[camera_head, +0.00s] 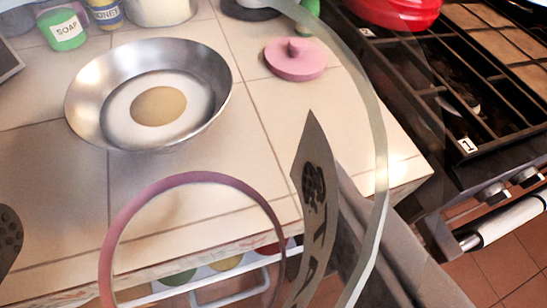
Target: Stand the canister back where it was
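The canister (376,130) is clear glass, very close to the camera, and fills much of the view. Its curved edge runs down the right side, and a pinkish ring (195,178) of it shows at the lower middle. A beige label (313,180) with dark lettering is on it, seen at a steep slant. The canister appears held in the air in front of the counter edge. A grey part of my gripper (385,250) shows at the lower right, against the glass; its fingertips are not clearly visible. A pink knobbed lid (296,62) lies apart on the counter.
A metal bowl (85,110) stands on the tiled counter (245,175). A green soap jar (63,30) and other containers line the back left. A red pot (395,10) and the black stove (455,75) are at right. Bare tiles lie between bowl and lid.

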